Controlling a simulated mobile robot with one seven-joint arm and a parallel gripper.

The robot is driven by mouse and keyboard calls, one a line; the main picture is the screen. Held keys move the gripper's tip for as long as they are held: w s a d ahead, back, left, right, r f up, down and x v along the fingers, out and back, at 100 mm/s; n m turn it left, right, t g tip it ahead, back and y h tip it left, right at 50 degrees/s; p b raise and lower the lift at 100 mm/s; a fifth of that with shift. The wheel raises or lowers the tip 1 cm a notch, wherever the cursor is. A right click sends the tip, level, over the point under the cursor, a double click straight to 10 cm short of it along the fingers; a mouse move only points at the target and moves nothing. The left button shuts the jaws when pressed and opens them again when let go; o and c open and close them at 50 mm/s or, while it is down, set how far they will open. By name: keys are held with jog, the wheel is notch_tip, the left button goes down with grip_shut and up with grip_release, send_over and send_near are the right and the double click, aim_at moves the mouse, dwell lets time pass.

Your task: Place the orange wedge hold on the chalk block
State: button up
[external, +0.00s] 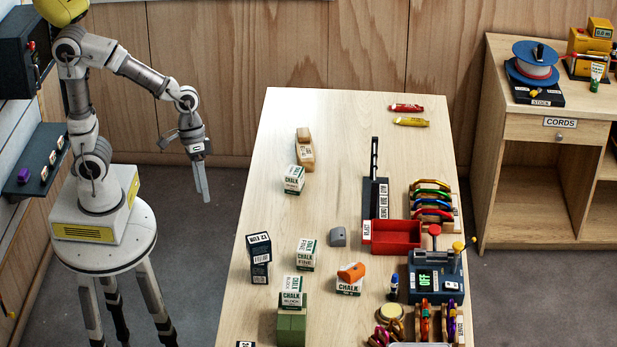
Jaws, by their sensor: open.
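The orange wedge hold (351,271) rests on top of a small white block labelled CHALK (348,288), toward the near right of the long wooden table. The hold looks slightly tilted in the view and hides most of the block's top. My gripper (203,192) hangs fingers down to the left of the table, beyond its edge and far from the hold. It is open, with nothing between its fingers.
Chalk boxes (306,254) stand left of the block, one on a green base (291,327). A grey hold (338,237) lies behind it.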

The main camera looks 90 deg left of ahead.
jog(key=s+a+r+m+t+y, duration=0.3)
jog(key=s+a+r, duration=0.4)
jog(key=s, duration=0.3)
jog(key=shift+r+m+t+y, duration=0.4)
jog(key=shift+r+m, duration=0.05)
jog(key=shift+m, duration=0.45)
